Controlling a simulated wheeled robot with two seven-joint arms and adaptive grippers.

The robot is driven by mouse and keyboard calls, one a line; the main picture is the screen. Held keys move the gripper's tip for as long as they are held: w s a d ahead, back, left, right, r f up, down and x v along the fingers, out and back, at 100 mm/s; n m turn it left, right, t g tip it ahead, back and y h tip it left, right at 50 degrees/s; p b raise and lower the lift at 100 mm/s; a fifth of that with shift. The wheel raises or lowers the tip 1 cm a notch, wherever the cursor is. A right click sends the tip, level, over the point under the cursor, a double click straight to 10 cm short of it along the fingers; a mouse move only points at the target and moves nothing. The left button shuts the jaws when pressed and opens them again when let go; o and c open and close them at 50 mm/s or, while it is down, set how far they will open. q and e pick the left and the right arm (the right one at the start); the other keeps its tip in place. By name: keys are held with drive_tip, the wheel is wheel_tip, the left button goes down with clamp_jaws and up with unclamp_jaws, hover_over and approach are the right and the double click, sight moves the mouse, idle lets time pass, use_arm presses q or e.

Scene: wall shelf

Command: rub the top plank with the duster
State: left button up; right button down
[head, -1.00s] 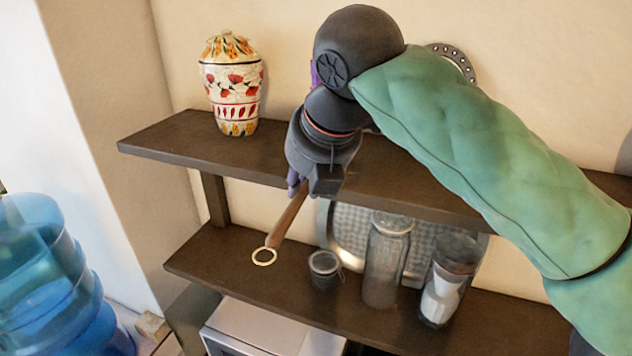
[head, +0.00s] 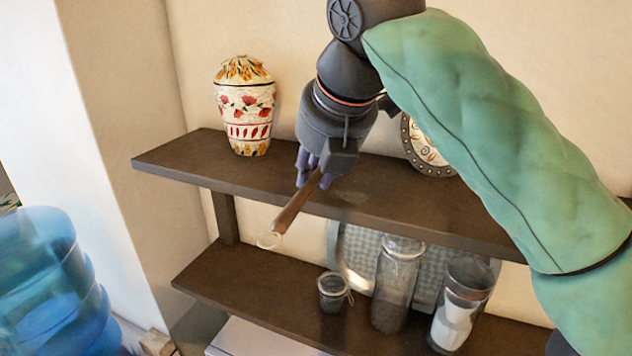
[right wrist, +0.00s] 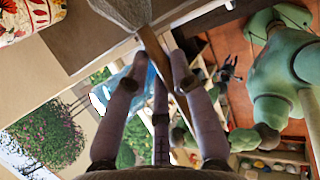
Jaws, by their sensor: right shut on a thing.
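The top plank (head: 190,160) is a dark brown board on the wall, with a faint pale patch (head: 350,196) right of my gripper. My right gripper (head: 312,178) is over the plank's front part, shut on the duster. The duster's wooden handle (head: 292,208) slants down and left past the plank's front edge, ending in a pale ring. The duster's head is hidden behind the gripper in the head view; in the right wrist view the grey duster head (right wrist: 122,11) shows beyond the fingers (right wrist: 160,85). I cannot tell whether it touches the plank. My left gripper is not in view.
A flowered vase (head: 245,108) stands on the plank left of my gripper. A decorated plate (head: 428,152) leans at the wall behind my right arm. Jars (head: 395,285) and a tray stand on the lower shelf (head: 225,272). A blue water bottle (head: 50,275) is at lower left.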

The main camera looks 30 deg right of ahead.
drive_tip(key=shift+r, duration=0.25)
drive_tip(key=shift+r, duration=1.45)
drive_tip(key=shift+f, duration=0.1)
